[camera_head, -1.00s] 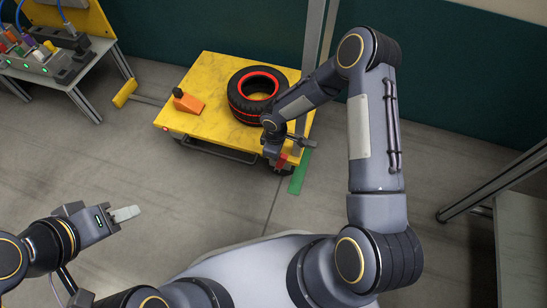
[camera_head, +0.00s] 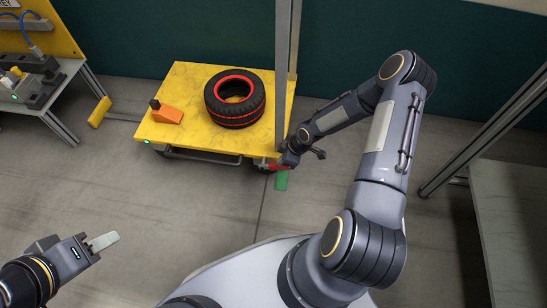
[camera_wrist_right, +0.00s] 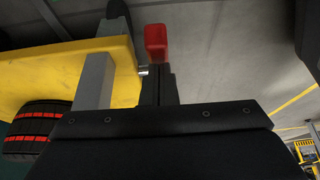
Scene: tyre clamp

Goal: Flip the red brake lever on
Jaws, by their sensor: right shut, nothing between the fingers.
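The red brake lever (camera_head: 276,167) sits low at the front right corner of the yellow cart (camera_head: 188,97). In the right wrist view, the red lever (camera_wrist_right: 156,42) stands just beyond the tips of my right gripper (camera_wrist_right: 158,78). The right gripper is shut with nothing between its fingers, very close to the lever; whether they touch is unclear. In the head view the right gripper (camera_head: 287,161) partly hides the lever. My left gripper (camera_head: 104,241) is at the lower left, far from the cart; its finger gap is not visible.
A black tyre with red rings (camera_head: 235,98) and an orange block (camera_head: 166,114) are on the cart. A grey post (camera_head: 282,75) rises at its right side. A green light (camera_head: 147,141) shows at the front left corner. A grey table (camera_head: 515,215) stands at right.

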